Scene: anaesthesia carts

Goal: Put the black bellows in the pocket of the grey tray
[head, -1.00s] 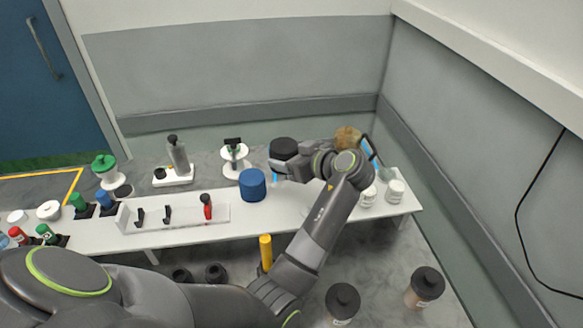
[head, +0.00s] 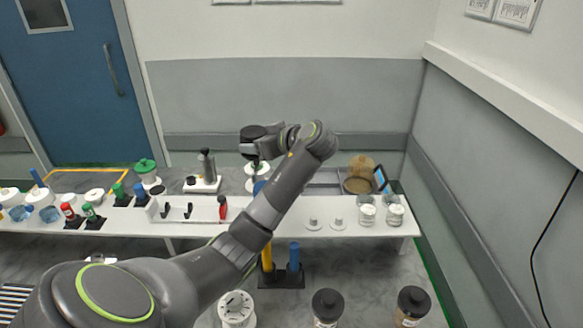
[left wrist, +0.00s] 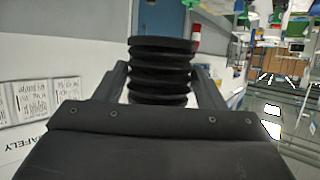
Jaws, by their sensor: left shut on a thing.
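The black bellows (left wrist: 160,70) is ribbed and stands between the two fingers of my left gripper (left wrist: 162,84), which is shut on it. In the head view the bellows (head: 253,132) is a dark round shape at the end of my left arm, held in the air above the back of the white bench. The grey tray (head: 324,178) lies at the back right of the bench, right of the bellows and apart from it. My left arm hides part of the tray, and its pocket cannot be made out clearly. My right gripper is not in view.
A round tan item (head: 361,167) and a small blue-screened device (head: 381,178) are by the tray. White pegs (head: 336,223) and jars (head: 394,215) stand in front. A blue cylinder (head: 259,187) is partly behind my arm.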

